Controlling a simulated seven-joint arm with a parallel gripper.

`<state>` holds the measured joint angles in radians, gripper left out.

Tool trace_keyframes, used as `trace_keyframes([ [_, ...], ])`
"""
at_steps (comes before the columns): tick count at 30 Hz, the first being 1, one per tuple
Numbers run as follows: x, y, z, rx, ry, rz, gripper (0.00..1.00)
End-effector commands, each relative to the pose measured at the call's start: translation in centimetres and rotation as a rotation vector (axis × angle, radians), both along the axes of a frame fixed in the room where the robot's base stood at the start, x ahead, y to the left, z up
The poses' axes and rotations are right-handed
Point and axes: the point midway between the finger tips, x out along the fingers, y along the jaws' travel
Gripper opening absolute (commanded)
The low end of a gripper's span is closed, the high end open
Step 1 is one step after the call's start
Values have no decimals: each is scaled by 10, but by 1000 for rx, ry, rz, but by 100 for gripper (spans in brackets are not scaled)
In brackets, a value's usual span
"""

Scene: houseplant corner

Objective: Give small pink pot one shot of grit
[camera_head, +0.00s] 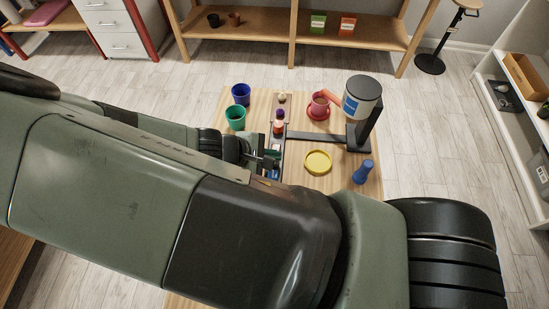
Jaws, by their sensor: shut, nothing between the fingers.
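A small pink pot (318,106) stands on a red saucer (313,115) on the wooden table. A white canister dispenser (361,103) with a blue label and a black top stands to its right on a black stand (361,138). Its red spout (331,96) reaches left, close to the pot's rim. I cannot see whether there is grit in the pot. My gripper (273,160) is shut and empty, left of the dispenser and pot, over a dark narrow tray. My arm hides much of the table's near part.
A yellow saucer (318,162) and a blue bottle-like object (363,172) are at the table's right. A blue pot (241,93) and a green pot (236,117) are at the left. A black bar (315,136) runs to the stand.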

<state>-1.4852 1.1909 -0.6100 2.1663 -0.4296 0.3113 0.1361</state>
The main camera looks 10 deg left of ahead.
Motion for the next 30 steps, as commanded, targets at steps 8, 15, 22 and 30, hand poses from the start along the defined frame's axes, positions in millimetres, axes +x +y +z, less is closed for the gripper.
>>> trace_keyframes([
  [8, 0, 0, -4, 0, 0, 0, 0],
  [15, 0, 0, -6, 0, 0, 0, 0],
  [22, 0, 0, -9, 0, 0, 0, 0],
  [30, 0, 0, -9, 1, 0, 1, 0],
])
